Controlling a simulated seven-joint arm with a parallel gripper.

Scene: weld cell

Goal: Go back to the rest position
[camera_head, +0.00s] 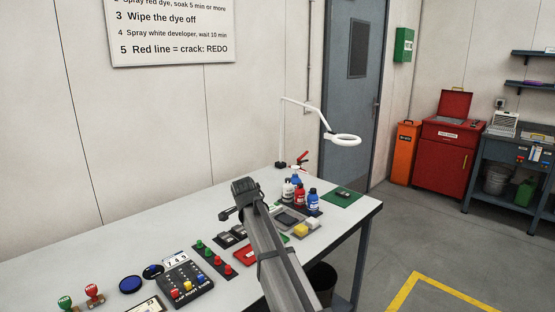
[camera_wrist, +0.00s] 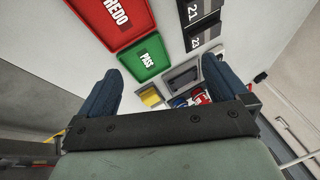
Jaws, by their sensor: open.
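My gripper (camera_head: 232,206) is raised above the middle of the white work table (camera_head: 130,262), with my grey arm rising from the lower right of the head view. In the wrist view my gripper (camera_wrist: 160,68) shows two dark blue fingers spread wide apart, with nothing between them. Below the fingers, the wrist view shows a red tray marked REDO (camera_wrist: 113,18) and a green tray marked PASS (camera_wrist: 147,60). My arm hides part of the table in the head view.
Red, blue and white bottles (camera_head: 299,195) stand at the table's right end, near a ring lamp (camera_head: 344,140). Stamps (camera_head: 94,293), a button box (camera_head: 186,285) and small red and green pegs (camera_head: 214,259) stand at the front left. Floor right of the table is clear.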

